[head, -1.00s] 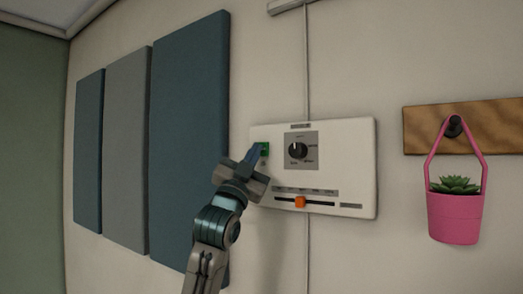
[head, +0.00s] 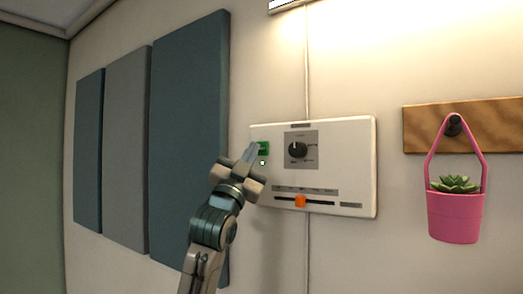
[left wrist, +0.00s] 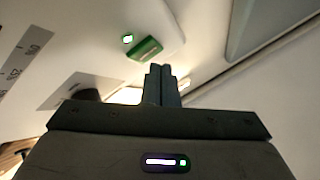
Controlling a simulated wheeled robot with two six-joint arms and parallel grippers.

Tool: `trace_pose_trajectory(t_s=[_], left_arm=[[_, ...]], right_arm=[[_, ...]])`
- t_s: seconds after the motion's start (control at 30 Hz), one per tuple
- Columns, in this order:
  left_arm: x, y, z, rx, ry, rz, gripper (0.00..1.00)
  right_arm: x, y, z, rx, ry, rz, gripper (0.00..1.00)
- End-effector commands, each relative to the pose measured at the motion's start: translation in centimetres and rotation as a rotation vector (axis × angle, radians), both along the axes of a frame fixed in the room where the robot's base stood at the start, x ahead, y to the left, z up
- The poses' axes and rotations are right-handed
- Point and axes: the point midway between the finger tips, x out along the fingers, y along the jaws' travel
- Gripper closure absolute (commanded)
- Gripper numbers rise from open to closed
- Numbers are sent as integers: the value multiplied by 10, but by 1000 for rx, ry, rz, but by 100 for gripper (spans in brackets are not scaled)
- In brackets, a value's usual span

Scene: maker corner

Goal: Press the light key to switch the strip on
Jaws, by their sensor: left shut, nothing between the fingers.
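The green light key (head: 264,149) is at the upper left of the white wall panel (head: 350,140). A small indicator (head: 262,163) below the key is lit white. The light strip (head: 290,4) at the top edge of the head view is glowing and brightens the wall. My left gripper (head: 253,148) is shut and empty, its fingertips close to the key. In the left wrist view the key (left wrist: 146,48) and the lit indicator (left wrist: 127,39) show just beyond the fingertips (left wrist: 160,68), with a small gap in the picture. My right gripper is not in view.
The panel also carries a black dial (head: 298,150) and an orange slider (head: 300,201). A pink hanging pot (head: 455,215) with a succulent hangs from a wooden board (head: 480,122) at right. Blue and grey wall panels (head: 190,140) stand at left.

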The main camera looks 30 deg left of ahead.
Motion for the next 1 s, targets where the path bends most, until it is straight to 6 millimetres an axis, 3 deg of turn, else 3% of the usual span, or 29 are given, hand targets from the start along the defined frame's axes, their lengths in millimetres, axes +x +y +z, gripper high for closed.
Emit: trace_pose_trajectory(t_s=[0.6, 1.0], left_arm=[[-56, 4, 0, 2, -2, 1, 100], [-59, 5, 0, 0, -1, 0, 100]], right_arm=[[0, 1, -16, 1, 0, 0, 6], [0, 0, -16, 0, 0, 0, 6]])
